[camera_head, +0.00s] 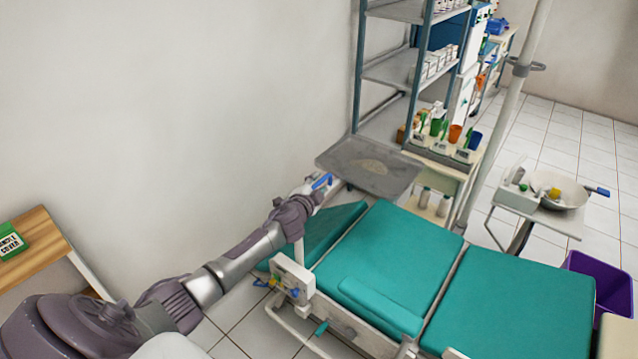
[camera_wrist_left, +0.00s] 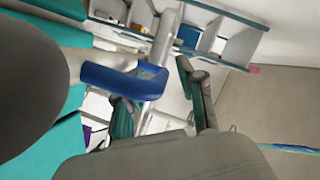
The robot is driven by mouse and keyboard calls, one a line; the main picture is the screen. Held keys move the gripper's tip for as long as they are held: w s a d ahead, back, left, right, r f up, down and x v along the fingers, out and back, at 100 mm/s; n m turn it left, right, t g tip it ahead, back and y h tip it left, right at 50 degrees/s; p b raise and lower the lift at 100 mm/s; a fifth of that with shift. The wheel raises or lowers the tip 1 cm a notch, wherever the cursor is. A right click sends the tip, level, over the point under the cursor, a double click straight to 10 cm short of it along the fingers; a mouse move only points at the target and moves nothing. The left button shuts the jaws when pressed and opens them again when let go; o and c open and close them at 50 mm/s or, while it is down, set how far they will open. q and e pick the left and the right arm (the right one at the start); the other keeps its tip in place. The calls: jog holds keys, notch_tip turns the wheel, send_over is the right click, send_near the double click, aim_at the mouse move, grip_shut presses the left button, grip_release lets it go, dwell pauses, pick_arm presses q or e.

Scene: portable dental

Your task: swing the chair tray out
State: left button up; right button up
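The grey chair tray (camera_head: 372,165) is a flat panel beside the wall, beyond the head end of the teal dental chair (camera_head: 400,245). A blue handle (camera_head: 322,181) shows at its near left corner. My left gripper (camera_head: 314,187) is at this handle. In the left wrist view the blue handle (camera_wrist_left: 110,78) is bent and joins a pale bar (camera_wrist_left: 165,50). The fingers of my left gripper (camera_wrist_left: 157,90) look spread, with the handle's end and bar between them. Contact cannot be told. My right gripper is out of view.
A metal shelf rack (camera_head: 395,70) and a trolley with cups (camera_head: 440,150) stand behind the tray. A pole (camera_head: 510,100) and a basin (camera_head: 558,190) are to the right. A wooden table (camera_head: 30,245) is at the left. The wall is close to the tray's left.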

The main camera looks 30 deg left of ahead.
pick_arm(q)
jog(key=shift+w+f, duration=0.15)
jog(key=shift+w, duration=0.5)
grip_shut()
